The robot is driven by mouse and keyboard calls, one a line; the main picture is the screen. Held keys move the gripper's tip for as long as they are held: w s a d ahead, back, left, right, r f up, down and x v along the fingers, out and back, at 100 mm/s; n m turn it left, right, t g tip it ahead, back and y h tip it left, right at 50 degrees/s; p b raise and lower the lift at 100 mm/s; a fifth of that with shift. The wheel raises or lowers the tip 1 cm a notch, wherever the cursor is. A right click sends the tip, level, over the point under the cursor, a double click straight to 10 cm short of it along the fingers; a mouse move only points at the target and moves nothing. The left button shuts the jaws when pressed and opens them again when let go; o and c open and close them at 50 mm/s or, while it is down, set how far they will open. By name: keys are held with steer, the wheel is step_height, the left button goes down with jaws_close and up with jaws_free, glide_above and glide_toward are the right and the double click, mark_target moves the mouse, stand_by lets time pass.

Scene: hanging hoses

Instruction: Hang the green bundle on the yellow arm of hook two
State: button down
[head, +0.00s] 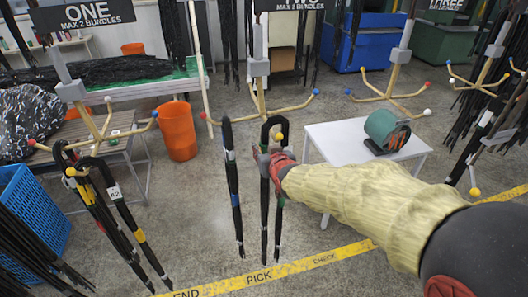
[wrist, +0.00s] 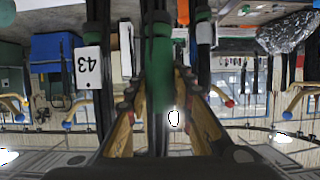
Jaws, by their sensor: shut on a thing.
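My gripper (head: 266,158) is shut on a black hose bundle (head: 265,205), the green bundle, which hangs upright under hook two. In the wrist view, my fingers (wrist: 160,88) close around its green-banded hose (wrist: 160,55). A white tag 43 (wrist: 88,67) shows on the strand beside it. In the head view, the bundle's top loop is at the yellow-tipped arm (head: 279,137) of hook two (head: 259,66), with the yellow ball in front of the loop's opening. I cannot tell whether the loop bears on the arm. My gripper partly hides the bundle.
A blue-banded bundle (head: 234,195) hangs close on the left, by hook two's red-tipped arm (head: 203,116). Hook one (head: 72,91) holds bundles at left. A white table (head: 335,139) with a green reel (head: 386,131) stands behind my arm. An orange bin (head: 178,131) stands behind left.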

steer(key=shift+w+a+f+b, duration=0.1)
steer(key=shift+w+f+b, duration=0.2)
steer(key=shift+f+b, duration=0.5)
steer(key=shift+w+a+f+b, duration=0.1)
steer(key=shift+w+f+b, duration=0.25)
steer(key=shift+f+b, duration=0.35)
steer(key=shift+w+a+f+b, duration=0.1)
steer(key=shift+w+f+b, duration=0.2)
steer(key=shift+f+b, duration=0.5)
steer(key=shift+r, duration=0.1)
steer(key=c, duration=1.5)
jaws_free()
steer(key=shift+o, duration=0.2)
steer(key=shift+s+f, duration=0.1)
steer(key=shift+f, duration=0.1)
